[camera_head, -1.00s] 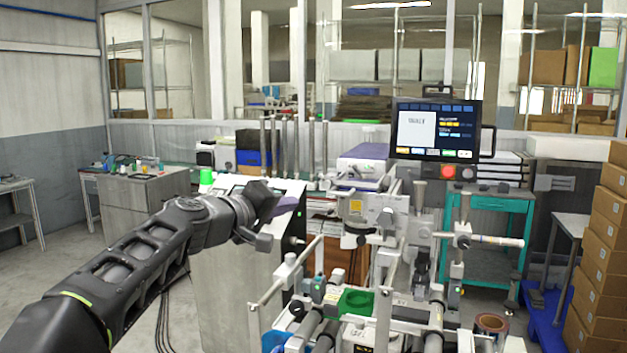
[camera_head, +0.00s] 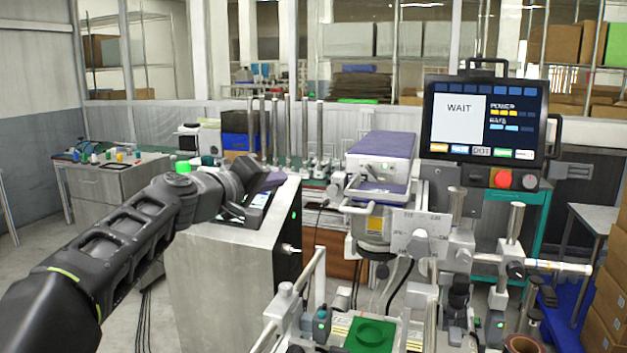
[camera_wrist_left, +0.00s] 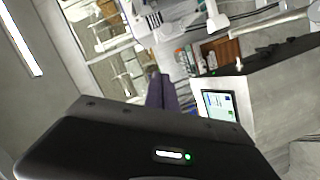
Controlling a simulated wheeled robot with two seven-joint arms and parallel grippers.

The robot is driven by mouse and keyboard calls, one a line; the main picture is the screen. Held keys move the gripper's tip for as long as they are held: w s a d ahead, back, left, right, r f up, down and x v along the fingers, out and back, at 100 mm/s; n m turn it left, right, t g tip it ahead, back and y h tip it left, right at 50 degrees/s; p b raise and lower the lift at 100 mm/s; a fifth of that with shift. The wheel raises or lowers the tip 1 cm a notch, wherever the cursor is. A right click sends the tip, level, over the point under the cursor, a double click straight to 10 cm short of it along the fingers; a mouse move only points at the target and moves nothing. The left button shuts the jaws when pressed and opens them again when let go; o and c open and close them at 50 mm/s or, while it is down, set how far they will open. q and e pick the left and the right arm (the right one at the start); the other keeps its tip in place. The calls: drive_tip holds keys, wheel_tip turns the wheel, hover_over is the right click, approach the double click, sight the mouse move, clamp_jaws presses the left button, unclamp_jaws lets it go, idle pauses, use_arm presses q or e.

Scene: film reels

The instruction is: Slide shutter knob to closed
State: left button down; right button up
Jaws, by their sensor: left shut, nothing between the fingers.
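My left gripper (camera_head: 272,181) is at the end of the black arm coming in from the left, above a grey cabinet (camera_head: 228,238). Its fingers are shut and empty; they show as a dark purple shape (camera_wrist_left: 162,93) in the left wrist view. To its right stands a machine with a pale plate (camera_head: 416,234) bearing a small round knob (camera_head: 419,243). I cannot tell for certain whether this is the shutter knob, or its position. The gripper is well apart from the plate. My right gripper is not in view.
A monitor (camera_head: 483,117) reading WAIT has a red button (camera_head: 502,179) below it. A purple-topped box (camera_head: 382,158) sits behind the plate. Posts and rails crowd the front, around a green block (camera_head: 370,335). Cardboard boxes (camera_head: 610,270) stand at right.

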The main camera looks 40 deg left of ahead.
sight(332, 191)
use_arm(q)
drive_tip(key=shift+s+d+r, duration=0.1)
drive_tip(key=shift+s+d, duration=0.05)
drive_tip(key=shift+d, duration=0.05)
drive_tip(key=w+d+f+p, duration=0.1)
drive_tip(key=w+f, duration=0.2)
drive_tip(key=w, duration=0.8)
drive_tip(key=shift+d+f+p, duration=0.3)
drive_tip(key=shift+d+p, duration=0.05)
wheel_tip(332, 191, down, 4)
drive_tip(key=b, duration=0.4)
drive_tip(key=shift+f+b, duration=0.1)
drive_tip(key=shift+b, duration=0.3)
